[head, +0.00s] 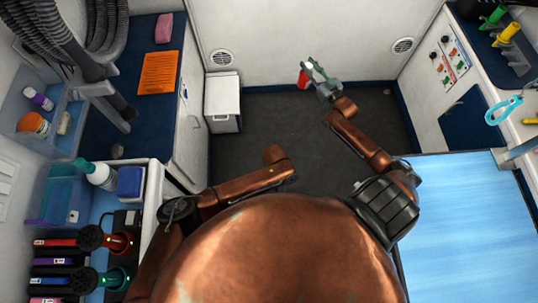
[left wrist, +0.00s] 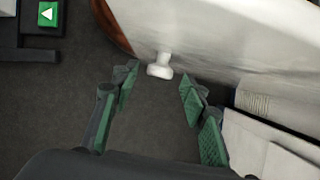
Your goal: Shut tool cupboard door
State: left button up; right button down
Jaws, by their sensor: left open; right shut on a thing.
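In the left wrist view a white door panel (left wrist: 225,35) with a round white knob (left wrist: 160,66) runs across the top; I take it for the tool cupboard door. My left gripper (left wrist: 158,82) is open and empty, its green-padded fingers on either side of the knob's line. Whether they touch the knob I cannot tell. In the head view my left gripper is hidden below its arm. My right gripper (head: 316,76) is shut on a small red object (head: 303,79) over the floor near the back wall; its fingers hide part of the object.
A white bin (head: 222,98) stands by the back wall. White cabinets with a blue counter (head: 115,90) line the left. A light blue table top (head: 465,215) is at the right. The dark floor (head: 260,125) between is mostly clear. A green arrow sign (left wrist: 47,14) shows at upper left.

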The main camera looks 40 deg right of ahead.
pick_arm(q)
jog(key=shift+s+a+f, duration=0.15)
jog(key=shift+a+f, duration=0.05)
jog(key=shift+f, duration=0.45)
jog(key=shift+c, duration=0.5)
grip_shut()
